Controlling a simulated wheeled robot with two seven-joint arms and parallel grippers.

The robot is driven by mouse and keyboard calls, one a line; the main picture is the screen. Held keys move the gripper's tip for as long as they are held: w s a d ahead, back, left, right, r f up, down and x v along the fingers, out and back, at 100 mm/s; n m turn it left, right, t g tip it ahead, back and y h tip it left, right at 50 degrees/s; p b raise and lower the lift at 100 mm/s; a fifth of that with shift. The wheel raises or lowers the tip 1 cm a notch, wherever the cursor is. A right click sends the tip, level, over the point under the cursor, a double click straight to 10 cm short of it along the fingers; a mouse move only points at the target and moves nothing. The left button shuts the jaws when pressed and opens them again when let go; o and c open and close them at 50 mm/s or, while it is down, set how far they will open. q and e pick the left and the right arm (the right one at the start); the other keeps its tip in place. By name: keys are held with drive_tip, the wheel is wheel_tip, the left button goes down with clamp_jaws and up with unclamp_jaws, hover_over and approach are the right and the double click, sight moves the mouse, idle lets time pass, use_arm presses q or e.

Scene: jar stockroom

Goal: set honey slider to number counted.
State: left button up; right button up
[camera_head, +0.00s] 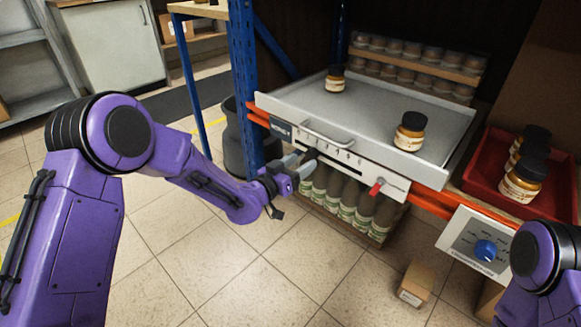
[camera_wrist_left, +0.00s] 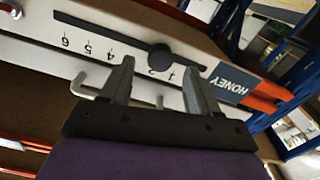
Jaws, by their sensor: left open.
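The honey slider is a dark round knob (camera_wrist_left: 160,57) in a slot on a white strip. In the left wrist view it appears beside the 2, with the 3 hidden behind a finger. The HONEY label (camera_head: 281,128) is at the strip's left end and also shows in the left wrist view (camera_wrist_left: 231,83). My left gripper (camera_head: 309,164) is open and empty in front of the strip; its fingers (camera_wrist_left: 158,80) point toward the knob, and contact cannot be told. Two amber jars with black lids, a far one (camera_head: 335,80) and a near one (camera_head: 409,132), stand on the grey drawer tray (camera_head: 350,112).
A red tray (camera_head: 483,178) with dark-lidded jars is at the right. A red-tipped lever (camera_head: 376,187) sticks out of the strip. A panel with a blue dial (camera_head: 486,250) is lower right. Bottles (camera_head: 345,205) stand beneath the drawer. A cardboard box (camera_head: 415,284) is on the floor.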

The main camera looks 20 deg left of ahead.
use_arm(q)
drive_tip(key=p+v, duration=0.1)
drive_tip(key=v, duration=0.6)
drive_tip(key=shift+s, duration=0.2)
use_arm(e)
drive_tip(key=shift+w+d+r+m+t+h, duration=0.2)
drive_tip(key=shift+w+r+m+t+h, duration=0.4)
drive_tip(key=shift+w+r+m+t, duration=0.4)
use_arm(q)
drive_tip(key=shift+a, duration=0.1)
use_arm(e)
drive_tip(key=shift+r, duration=0.1)
